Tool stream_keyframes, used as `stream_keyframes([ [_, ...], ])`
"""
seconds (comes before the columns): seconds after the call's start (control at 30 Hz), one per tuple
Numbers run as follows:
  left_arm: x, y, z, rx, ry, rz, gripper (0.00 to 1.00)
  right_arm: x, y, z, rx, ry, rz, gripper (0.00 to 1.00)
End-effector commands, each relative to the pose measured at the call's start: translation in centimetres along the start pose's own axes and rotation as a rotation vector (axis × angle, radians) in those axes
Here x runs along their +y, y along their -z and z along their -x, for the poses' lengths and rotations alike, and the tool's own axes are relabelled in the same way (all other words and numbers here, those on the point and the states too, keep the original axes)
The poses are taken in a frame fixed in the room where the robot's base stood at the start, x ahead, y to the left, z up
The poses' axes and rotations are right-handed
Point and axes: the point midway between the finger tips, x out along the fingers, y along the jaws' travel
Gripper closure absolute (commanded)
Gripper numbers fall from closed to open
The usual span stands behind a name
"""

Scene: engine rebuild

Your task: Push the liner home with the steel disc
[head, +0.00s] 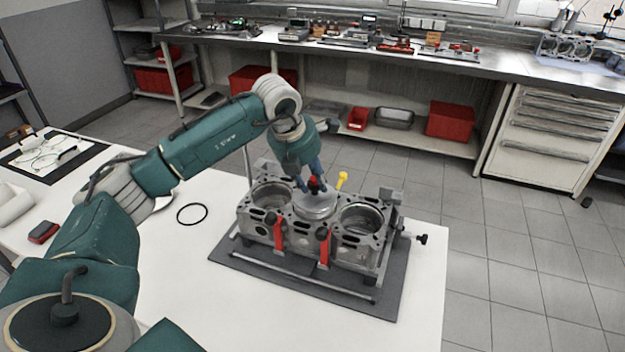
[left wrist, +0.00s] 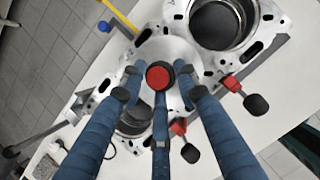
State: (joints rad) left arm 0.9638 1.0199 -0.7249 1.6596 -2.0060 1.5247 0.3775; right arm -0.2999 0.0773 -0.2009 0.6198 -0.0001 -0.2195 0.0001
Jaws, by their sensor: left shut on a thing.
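The steel disc (head: 316,208) lies over the middle bore of the grey engine block (head: 290,240). It has a red-topped black knob (head: 314,184) standing up from its centre. My left gripper (head: 314,190) is above the disc with its blue fingers pointing down, shut around the knob. In the left wrist view the red knob top (left wrist: 159,75) sits between the three fingers, with the pale disc (left wrist: 178,48) below. The liner is hidden under the disc, so I cannot tell how deep it sits. My right gripper is not in view.
Open bores flank the disc on the left and right. Red clamps (head: 324,246) with black knobs stand on the block's front, and a yellow-headed part (head: 341,180) behind. The block stands on a dark mat (head: 385,305). A black ring (head: 192,213) lies on the white table (head: 190,260).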

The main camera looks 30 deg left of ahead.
Motion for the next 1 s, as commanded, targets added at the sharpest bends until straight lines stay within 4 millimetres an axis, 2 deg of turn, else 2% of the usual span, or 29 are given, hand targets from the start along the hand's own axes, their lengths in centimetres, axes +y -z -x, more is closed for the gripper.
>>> stream_keyframes([
  [0.1, 0.0, -0.1, 0.1, -0.003, 0.000, 0.000, 1.00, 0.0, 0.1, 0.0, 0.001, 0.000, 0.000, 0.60],
  [0.13, 0.0, -0.1, 0.1, -0.003, 0.000, 0.000, 0.65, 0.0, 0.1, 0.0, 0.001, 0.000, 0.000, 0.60],
  [0.23, 0.0, -0.1, 0.1, -0.003, 0.000, 0.000, 0.47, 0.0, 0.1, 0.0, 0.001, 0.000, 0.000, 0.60],
  [0.5, 0.0, 0.0, 0.0, 0.001, 0.000, 0.000, 0.47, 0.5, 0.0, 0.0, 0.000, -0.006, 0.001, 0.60],
  [0.63, 0.0, -0.1, 0.8, -0.002, 0.000, 0.000, 0.47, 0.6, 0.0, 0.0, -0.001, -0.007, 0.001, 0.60],
  [0.77, 0.1, -0.1, 3.0, -0.005, -0.002, 0.000, 0.47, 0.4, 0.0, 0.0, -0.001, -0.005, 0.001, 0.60],
  [1.0, 0.1, -0.1, 8.2, -0.006, -0.002, 0.000, 0.47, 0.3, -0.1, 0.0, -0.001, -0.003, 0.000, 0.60],
])
